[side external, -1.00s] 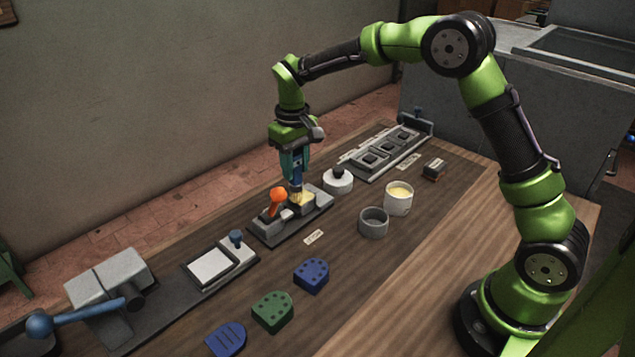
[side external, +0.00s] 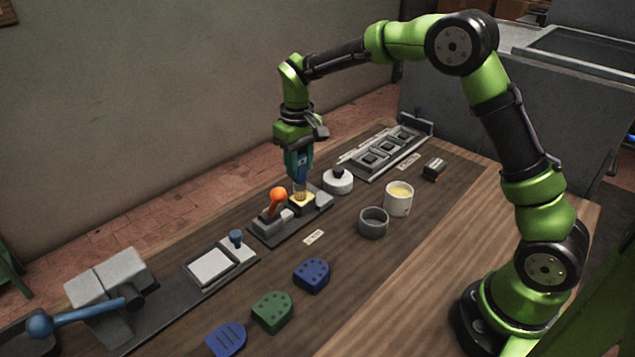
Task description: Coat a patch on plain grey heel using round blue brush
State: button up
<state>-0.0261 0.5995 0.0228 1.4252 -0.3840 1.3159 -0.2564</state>
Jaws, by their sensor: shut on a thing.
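My gripper (side external: 299,167) is shut on the round blue brush (side external: 301,180), which points downward. The brush's pale bristles are at a yellowish surface (side external: 304,202) on the block in the clamp fixture (side external: 264,234) with the orange lever. The view is too small to tell whether the bristles touch it or how far any coating spreads. The plain grey heel cannot be clearly told apart there, as the brush and clamp partly cover that spot. A white cup (side external: 398,205) with yellow contents stands to the right of the fixture.
A grey cup (side external: 373,223) and a white pot with a black knob (side external: 338,183) stand close by. Blue (side external: 312,275) and green (side external: 272,312) heels lie in front, with another blue one (side external: 226,339). A lever press (side external: 108,280) is at left. A slotted rack (side external: 388,153) is behind.

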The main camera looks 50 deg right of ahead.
jog(key=d+r, duration=0.4)
jog(key=r, duration=0.4)
jog(key=shift+r, duration=0.25)
dwell(0.9)
dwell(0.4)
